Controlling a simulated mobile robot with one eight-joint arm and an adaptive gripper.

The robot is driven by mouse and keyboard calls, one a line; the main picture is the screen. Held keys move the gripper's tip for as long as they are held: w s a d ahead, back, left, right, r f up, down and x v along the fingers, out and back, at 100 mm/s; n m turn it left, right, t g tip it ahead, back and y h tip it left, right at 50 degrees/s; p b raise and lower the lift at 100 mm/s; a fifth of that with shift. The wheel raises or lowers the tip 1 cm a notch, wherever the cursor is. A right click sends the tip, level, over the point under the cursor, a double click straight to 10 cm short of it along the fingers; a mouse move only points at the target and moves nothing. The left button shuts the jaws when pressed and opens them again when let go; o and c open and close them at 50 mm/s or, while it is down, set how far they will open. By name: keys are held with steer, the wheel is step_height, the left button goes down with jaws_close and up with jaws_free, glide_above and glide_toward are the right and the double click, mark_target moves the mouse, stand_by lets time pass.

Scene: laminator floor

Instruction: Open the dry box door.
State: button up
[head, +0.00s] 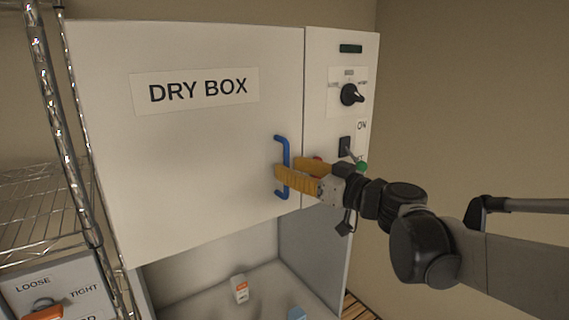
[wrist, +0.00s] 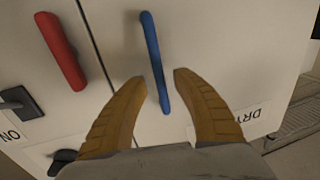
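The dry box door (head: 190,190) is a white panel labelled "DRY BOX", and it looks shut, with a narrow seam along the control panel on its right. A blue bar handle (head: 287,150) stands upright near the door's right edge. My gripper (wrist: 161,77) is open at this handle, with its yellow-brown fingers apart. In the wrist view the blue handle (wrist: 151,50) passes between the fingertips, with one finger on each side. I cannot tell whether either finger touches it. In the head view the fingers hide part of the handle.
A red handle (wrist: 61,50) sits just across the seam, close to my gripper. The control panel bears a black knob (head: 352,95) and a lever switch (head: 346,147). A wire rack (head: 45,205) stands at left.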

steer(key=shift+w+a, duration=0.45)
steer(key=shift+a, duration=0.05)
jaws_close()
steer(key=shift+s, duration=0.1)
